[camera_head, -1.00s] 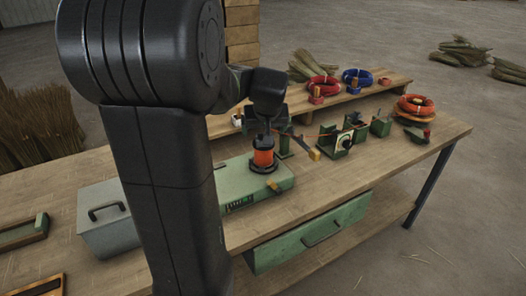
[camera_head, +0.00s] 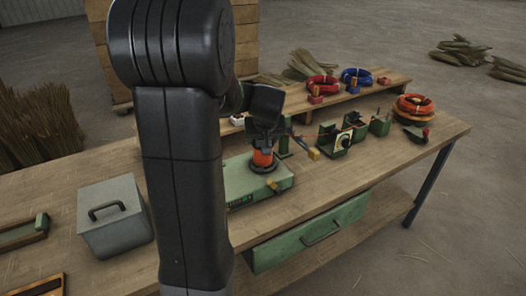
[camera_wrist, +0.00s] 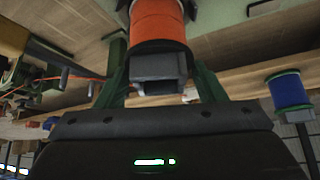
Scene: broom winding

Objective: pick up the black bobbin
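A bobbin with dark flanges and bright orange winding (camera_head: 262,158) stands upright on the green machine base (camera_head: 240,185) on the bench. It is the only bobbin with black parts that I can make out. In the wrist view the orange winding (camera_wrist: 158,20) shows large at the top middle, above a grey block. My gripper (camera_head: 266,135) is directly at the bobbin's top and hides part of it. My fingertips are too small and covered to show whether they are apart or closed on it.
A grey lidded box (camera_head: 115,218) stands on the bench at left. Small green fixtures (camera_head: 334,140) stand right of the machine. Red (camera_head: 322,85) and blue (camera_head: 356,76) coils lie on the back shelf, orange coils (camera_head: 414,104) at the right end.

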